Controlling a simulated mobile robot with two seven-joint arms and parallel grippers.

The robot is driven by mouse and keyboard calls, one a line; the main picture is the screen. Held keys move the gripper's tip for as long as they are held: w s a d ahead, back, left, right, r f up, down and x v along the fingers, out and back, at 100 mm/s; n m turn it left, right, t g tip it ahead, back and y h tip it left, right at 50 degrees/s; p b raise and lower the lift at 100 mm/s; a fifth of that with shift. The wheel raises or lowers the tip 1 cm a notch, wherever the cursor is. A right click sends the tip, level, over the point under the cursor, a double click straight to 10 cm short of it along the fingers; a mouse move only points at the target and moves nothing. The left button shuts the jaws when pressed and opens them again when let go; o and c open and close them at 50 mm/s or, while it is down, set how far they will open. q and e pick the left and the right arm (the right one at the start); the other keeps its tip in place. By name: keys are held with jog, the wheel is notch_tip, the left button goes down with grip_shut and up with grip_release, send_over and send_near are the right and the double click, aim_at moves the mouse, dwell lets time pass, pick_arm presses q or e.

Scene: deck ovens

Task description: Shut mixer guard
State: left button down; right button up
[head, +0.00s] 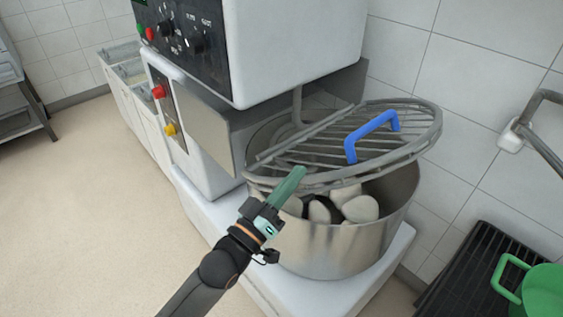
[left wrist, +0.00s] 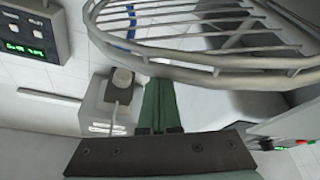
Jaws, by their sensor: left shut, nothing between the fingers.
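The mixer guard (head: 345,145) is a grey wire grille with a blue handle (head: 372,135). It sits tilted over the steel mixer bowl (head: 330,245), and a gap shows between its front rim and the bowl. My left gripper (head: 298,172) has green fingers, shut and empty, with the tips at the guard's front left rim. In the left wrist view, the green fingers (left wrist: 158,85) point up to the curved guard rim (left wrist: 215,62); I cannot tell whether they touch it. The blue handle is partly hidden there. My right gripper is not in view.
Pale lumps (head: 360,208) lie in the bowl. A black ribbed rack (head: 475,270) and a green pot (head: 545,290) stand at right. The floor at left is clear.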

pick_arm(q)
notch_tip(320, 180, down, 10)
jog(key=s+d+m+g+h+b, duration=0.1)
jog(key=m+g+h+b, duration=0.1)
jog(key=m+b, duration=0.4)
jog(key=shift+s+d+m+h, duration=0.3)
jog(key=shift+m+h, duration=0.1)
jog(key=shift+m, duration=0.6)
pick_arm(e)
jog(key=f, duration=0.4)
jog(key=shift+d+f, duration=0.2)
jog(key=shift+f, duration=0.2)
